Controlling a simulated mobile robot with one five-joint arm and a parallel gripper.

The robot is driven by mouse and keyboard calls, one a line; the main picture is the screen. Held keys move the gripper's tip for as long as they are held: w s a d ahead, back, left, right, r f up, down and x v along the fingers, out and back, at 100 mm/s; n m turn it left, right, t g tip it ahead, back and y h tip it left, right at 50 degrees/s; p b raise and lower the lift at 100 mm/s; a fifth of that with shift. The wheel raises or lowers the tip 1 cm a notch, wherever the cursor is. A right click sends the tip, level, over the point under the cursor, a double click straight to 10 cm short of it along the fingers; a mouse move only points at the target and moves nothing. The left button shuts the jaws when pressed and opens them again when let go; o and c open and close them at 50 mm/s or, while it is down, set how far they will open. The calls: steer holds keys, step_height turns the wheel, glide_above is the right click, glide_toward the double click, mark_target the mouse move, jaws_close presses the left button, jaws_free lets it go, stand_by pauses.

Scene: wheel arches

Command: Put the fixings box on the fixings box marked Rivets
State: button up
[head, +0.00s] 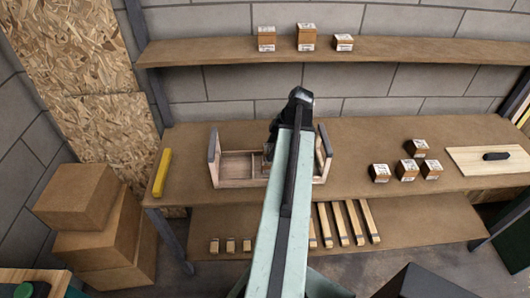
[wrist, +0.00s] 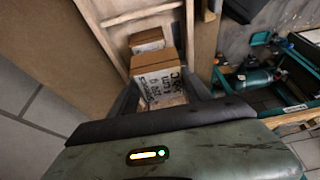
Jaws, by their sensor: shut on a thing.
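My gripper (wrist: 160,92) is shut on a brown fixings box (wrist: 157,66) with a white printed label on its near face. The box's lettering is partly legible but its name cannot be made out. In the wrist view it is over a wooden tote (wrist: 98,35), and another brown box (wrist: 147,40) shows just beyond it. In the head view my arm reaches over the tote (head: 216,166) and hides most of my gripper and the held box. Several labelled brown boxes (head: 407,171) stand on the bench at right. Their labels are too small to read, so the Rivets box cannot be picked out.
More labelled boxes (head: 306,37) stand on the upper shelf (head: 200,53). A yellow bar (head: 162,172) lies at the bench's left, and a pale board with a black handle (head: 468,160) at its right. Wood strips lie on the lower shelf. Bench (head: 352,165) between tote and boxes is clear.

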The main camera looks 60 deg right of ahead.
steer(key=f+b, duration=0.2)
steer(key=w+f+b, duration=0.1)
steer(key=shift+d+f+b, duration=0.4)
steer(key=shift+s+f, duration=0.1)
steer(key=shift+w+a, duration=0.15)
steer(key=shift+w, duration=0.2)
steer(key=o, duration=1.7)
steer(key=shift+s, duration=0.1)
steer(key=shift+c, duration=0.2)
steer(key=p+v, duration=1.1)
steer(key=v, duration=0.1)
steer(key=shift+r, duration=0.2)
